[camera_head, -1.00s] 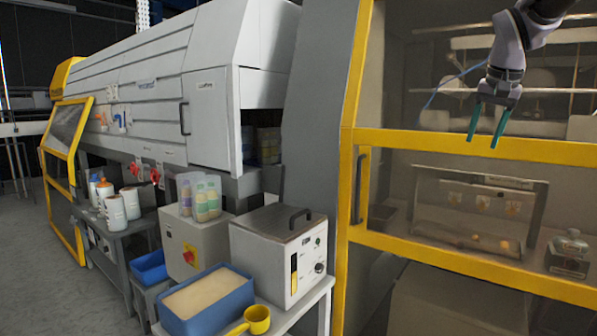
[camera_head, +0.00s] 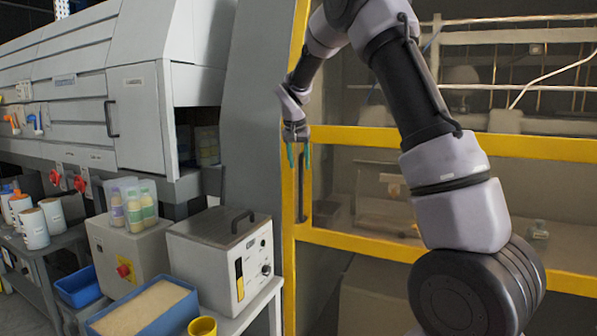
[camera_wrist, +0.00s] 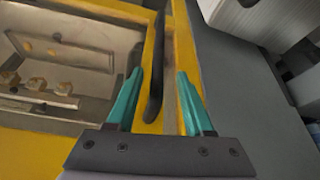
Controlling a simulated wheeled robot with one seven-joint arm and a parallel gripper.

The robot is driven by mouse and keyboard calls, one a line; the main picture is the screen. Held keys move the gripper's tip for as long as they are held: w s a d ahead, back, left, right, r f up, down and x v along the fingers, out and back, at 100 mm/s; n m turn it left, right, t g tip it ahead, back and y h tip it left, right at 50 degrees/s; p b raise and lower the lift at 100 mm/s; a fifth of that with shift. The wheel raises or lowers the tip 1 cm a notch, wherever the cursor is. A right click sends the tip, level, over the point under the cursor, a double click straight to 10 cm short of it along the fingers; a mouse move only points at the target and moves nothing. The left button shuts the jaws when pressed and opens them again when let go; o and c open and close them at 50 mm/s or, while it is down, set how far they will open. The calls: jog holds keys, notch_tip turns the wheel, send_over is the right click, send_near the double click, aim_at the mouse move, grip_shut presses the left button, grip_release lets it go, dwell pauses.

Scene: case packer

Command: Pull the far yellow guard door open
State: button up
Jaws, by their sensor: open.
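A yellow-framed guard door (camera_head: 365,243) with clear panels stands at the right in the head view and looks shut. Its dark upright handle (camera_head: 301,192) is on the left stile. My gripper (camera_head: 299,156) points down by the handle's upper part, fingers apart. In the wrist view the handle (camera_wrist: 155,75) appears between the two teal fingers of my gripper (camera_wrist: 160,80), nearer the left one. I see no clear contact, and the depth between fingers and handle is hard to tell. My arm hides part of the door.
A grey control box (camera_head: 222,258), a blue bin of powder (camera_head: 150,308) and a yellow scoop (camera_head: 203,327) sit on a bench left of the door. A grey machine column (camera_head: 251,120) stands beside the door frame. Bottles (camera_head: 134,208) are farther left.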

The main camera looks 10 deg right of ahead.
jog(key=shift+x, duration=1.8)
jog(key=shift+d, duration=0.1)
grip_shut()
jog(key=shift+r, duration=0.1)
